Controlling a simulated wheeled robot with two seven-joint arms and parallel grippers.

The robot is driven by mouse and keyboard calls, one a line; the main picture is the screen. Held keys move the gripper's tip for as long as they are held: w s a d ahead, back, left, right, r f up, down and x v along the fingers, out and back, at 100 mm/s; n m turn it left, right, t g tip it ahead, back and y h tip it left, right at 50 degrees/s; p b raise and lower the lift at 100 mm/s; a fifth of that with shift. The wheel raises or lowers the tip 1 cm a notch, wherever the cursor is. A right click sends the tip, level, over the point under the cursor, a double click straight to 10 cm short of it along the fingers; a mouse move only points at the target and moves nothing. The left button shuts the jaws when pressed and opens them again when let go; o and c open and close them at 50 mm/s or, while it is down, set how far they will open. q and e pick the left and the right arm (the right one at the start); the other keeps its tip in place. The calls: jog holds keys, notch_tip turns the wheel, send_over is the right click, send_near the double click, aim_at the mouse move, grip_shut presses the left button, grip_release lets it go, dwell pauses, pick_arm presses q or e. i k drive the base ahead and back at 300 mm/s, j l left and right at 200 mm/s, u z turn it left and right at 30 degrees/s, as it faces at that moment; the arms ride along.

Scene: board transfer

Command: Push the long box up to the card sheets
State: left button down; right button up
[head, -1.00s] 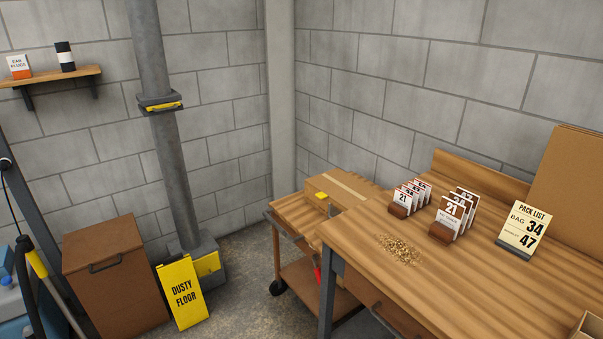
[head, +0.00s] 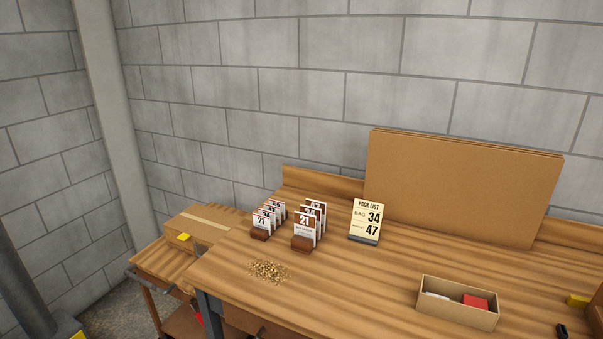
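The card sheets (head: 460,185) are large brown sheets leaning together against the wall at the back of the workbench. A long, low open cardboard box (head: 455,310) lies on the bench in front of them, with a clear strip of wood between. A red item (head: 475,302) and a white item (head: 436,295) are inside it. A closed, taped cardboard box (head: 190,228) sits on the cart at the left; I cannot tell for sure which box is the long one. Neither of my grippers is in view.
The workbench (head: 345,300) has clear wood in the middle. Small crumbs (head: 268,271) lie near its left end. Numbered cards (head: 305,228) in holders and a pack list sign (head: 366,221) stand behind. A yellow item (head: 578,300) lies at the right.

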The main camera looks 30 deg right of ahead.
aim_at(451, 310)
jog(key=z, duration=1.95)
jog(key=l, duration=0.1)
